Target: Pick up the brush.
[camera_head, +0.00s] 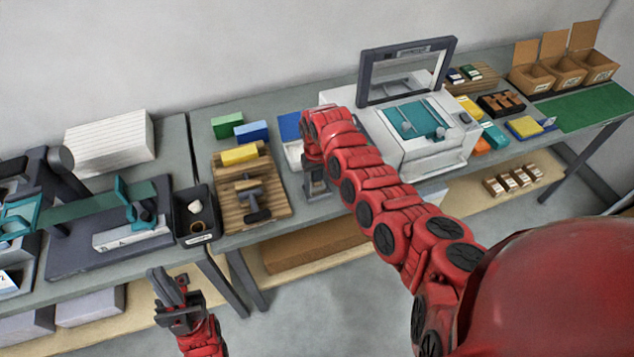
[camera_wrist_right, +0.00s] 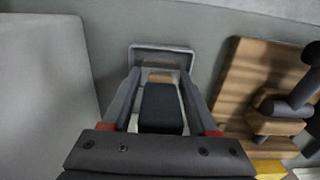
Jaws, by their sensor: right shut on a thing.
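My right gripper (camera_head: 318,188) points down at the table's front edge, just right of the wooden board. In the right wrist view its fingers (camera_wrist_right: 158,100) are shut on a dark block with a tan end, which looks like the brush (camera_wrist_right: 161,108). A grey-rimmed tray (camera_wrist_right: 161,49) shows beyond the fingertips. In the head view the held brush is hidden or too small to make out. My left gripper (camera_head: 176,300) hangs in front of the table, apart from everything; its jaw opening is unclear.
The slatted wooden board (camera_head: 280,205) holds a dark-handled tool (camera_head: 254,202) and a yellow block (camera_head: 239,155). A black tray (camera_head: 197,224) stands left of it. A white printing machine (camera_head: 430,157) stands right of my right arm. The floor before the table is clear.

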